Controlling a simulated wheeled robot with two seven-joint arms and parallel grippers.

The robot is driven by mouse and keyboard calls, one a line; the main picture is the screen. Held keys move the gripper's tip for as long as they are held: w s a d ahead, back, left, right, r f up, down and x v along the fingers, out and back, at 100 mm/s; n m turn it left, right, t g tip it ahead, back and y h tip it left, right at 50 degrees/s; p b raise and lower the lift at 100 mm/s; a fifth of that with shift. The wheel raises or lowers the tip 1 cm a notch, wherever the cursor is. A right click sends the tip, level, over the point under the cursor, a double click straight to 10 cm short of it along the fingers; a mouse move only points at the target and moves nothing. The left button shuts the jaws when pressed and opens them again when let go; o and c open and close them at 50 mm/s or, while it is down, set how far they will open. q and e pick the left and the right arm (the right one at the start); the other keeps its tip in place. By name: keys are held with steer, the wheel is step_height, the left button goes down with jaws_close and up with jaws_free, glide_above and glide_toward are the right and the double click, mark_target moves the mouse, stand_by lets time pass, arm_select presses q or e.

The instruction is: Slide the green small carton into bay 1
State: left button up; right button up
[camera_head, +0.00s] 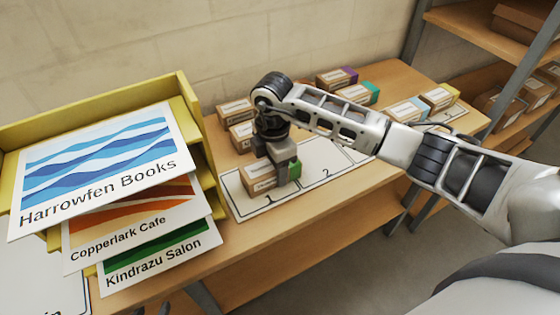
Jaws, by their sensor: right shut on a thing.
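The green small carton (259,178) is a brown box with a white label and a green end. It lies over the part of the white mat marked 1, bay 1 (251,206). My right gripper (283,165) comes down from above and is shut on the carton near its green end. The gripper hides part of the carton's top. I cannot tell whether the carton touches the mat. My left gripper is not in view.
Bay 2 (333,182) is bare beside it. Several other cartons stand behind, including a purple-ended one (335,79) and a teal-ended one (358,94). A yellow rack (190,106) with printed signs stands close on the left. Shelves (490,45) stand at right.

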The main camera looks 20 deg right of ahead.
mark_target(265, 166)
steer(key=shift+a, duration=1)
steer(key=o, duration=1.6)
steer(key=shift+r, duration=0.15)
steer(key=shift+r+p, duration=0.5)
steer(key=shift+p, duration=0.2)
step_height(265, 166, up, 3)
steer(key=p, duration=0.2)
steer(key=shift+a+p, duration=0.1)
steer(key=shift+p, duration=0.3)
steer(key=shift+r, duration=0.9)
